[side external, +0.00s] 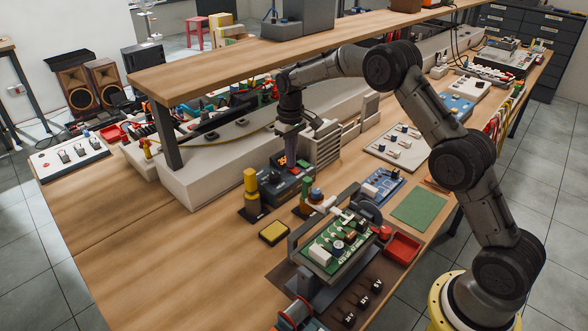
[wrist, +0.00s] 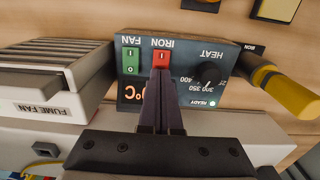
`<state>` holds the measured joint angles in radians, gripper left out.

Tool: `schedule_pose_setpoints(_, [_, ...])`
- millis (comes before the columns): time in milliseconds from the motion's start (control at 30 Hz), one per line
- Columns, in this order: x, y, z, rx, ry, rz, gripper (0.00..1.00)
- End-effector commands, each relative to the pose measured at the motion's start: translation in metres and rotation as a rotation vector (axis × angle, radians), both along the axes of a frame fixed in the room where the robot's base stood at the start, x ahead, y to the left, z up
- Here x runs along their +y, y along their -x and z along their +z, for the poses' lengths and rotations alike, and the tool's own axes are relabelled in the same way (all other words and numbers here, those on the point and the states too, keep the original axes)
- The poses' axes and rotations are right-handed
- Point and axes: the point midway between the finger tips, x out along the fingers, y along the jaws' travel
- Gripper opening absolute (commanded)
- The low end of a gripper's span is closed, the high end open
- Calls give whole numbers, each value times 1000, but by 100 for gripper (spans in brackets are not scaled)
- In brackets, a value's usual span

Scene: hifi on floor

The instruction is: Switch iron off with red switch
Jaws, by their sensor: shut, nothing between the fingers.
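The soldering station (wrist: 225,65) shows upside down in the wrist view; in the side view its dark box (side external: 284,187) stands mid-bench. Its red switch (wrist: 161,56), labelled IRON, has a white mark visible; its lower part is hidden behind my fingertips. My gripper (wrist: 160,75) is shut and empty, with its tips over or at the red switch; I cannot tell if they touch. In the side view my gripper (side external: 291,163) points down at the station. A green READY light (wrist: 212,103) is lit. Red display digits are partly hidden by the fingers.
A green FAN switch (wrist: 131,60) sits close beside the red one. A HEAT knob (wrist: 207,72) is on the other side. The fume fan (side external: 321,143) stands right behind the station. The yellow-handled iron (side external: 251,182) stands to its left. Bench at front left is clear.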

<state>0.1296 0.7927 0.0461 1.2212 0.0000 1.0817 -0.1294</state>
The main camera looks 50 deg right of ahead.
Motion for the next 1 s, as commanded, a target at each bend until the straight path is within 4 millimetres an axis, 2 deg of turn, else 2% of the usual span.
schedule_pose_setpoints(633, [0,0,-8,1,0,0,0])
schedule_pose_setpoints(1000, [0,0,17,-2,0,0,0])
